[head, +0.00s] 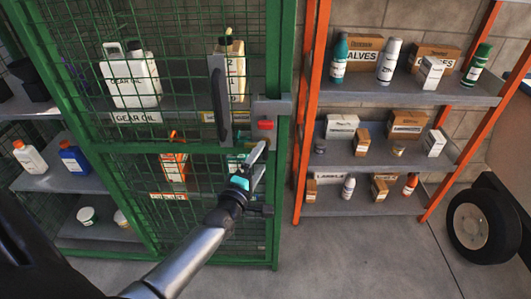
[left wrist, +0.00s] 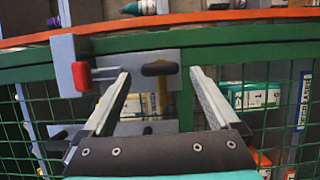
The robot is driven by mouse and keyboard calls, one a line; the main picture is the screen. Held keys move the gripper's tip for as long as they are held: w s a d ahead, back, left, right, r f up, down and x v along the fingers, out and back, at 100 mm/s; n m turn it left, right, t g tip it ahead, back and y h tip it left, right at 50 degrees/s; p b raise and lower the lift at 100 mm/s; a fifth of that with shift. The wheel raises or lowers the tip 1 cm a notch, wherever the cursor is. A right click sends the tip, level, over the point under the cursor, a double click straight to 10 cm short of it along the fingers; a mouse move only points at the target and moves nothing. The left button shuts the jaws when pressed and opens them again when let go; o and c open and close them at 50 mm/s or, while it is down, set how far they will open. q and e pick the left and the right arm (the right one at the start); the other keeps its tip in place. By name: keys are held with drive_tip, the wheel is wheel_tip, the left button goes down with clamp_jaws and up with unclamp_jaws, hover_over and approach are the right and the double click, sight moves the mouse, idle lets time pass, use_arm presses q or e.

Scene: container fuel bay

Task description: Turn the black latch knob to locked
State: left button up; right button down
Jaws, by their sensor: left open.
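The black latch knob (left wrist: 160,69) shows in the left wrist view as a dark bar lying crosswise on a grey plate (left wrist: 133,66). It lies between and just beyond the tips of my left gripper's spread fingers, with a gap on each side. A grey bracket with a red block (left wrist: 81,76) is beside the plate; the red block (head: 265,125) also shows in the head view, on the green cage door's right edge. In the head view my left gripper (head: 257,157) is just below that block, open and empty, and I cannot make out the knob there. My right gripper is not in view.
The green mesh cage (head: 276,225) holds jugs and cartons behind its door. A long black handle (head: 219,98) stands out from the door, left of the latch. An orange-framed shelf (head: 408,98) with boxes and bottles is at right, with a wheel (head: 470,226) beyond.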

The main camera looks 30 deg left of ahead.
sight(265, 151)
use_arm(q)
drive_tip(key=shift+w+a+b, duration=0.2)
drive_tip(key=shift+w, duration=0.9)
drive_tip(key=shift+w+a+b, duration=0.15)
drive_tip(key=shift+w, duration=0.9)
drive_tip(key=shift+c, duration=0.2)
drive_tip(key=c, duration=1.3)
